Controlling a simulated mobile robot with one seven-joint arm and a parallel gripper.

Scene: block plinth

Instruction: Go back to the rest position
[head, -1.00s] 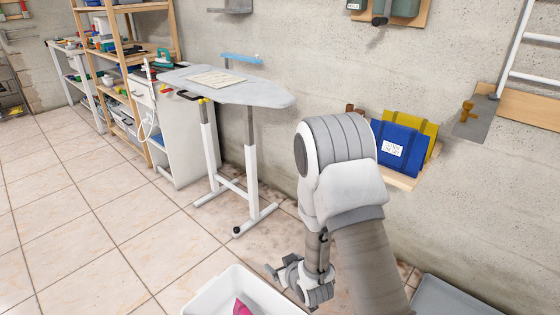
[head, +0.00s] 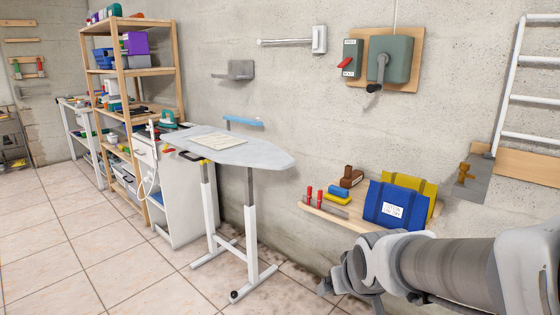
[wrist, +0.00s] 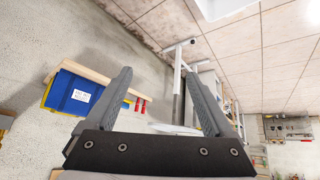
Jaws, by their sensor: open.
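My gripper (wrist: 160,100) shows in the wrist view with its two dark fingers spread wide and nothing between them. In the head view my arm reaches in from the lower right, and its end is low in front of the wall, below the wooden shelf (head: 330,216). The gripper's fingers are hard to make out there. The arm is clear of the things on the shelf as far as I can see.
A blue case (head: 391,207) and a yellow case (head: 424,190) stand on the shelf. The ironing board (head: 262,154) stands left of it. A grey switch box (head: 389,59) hangs above. A ladder (head: 515,75) is at right. Tiled floor (head: 70,245) is free at left.

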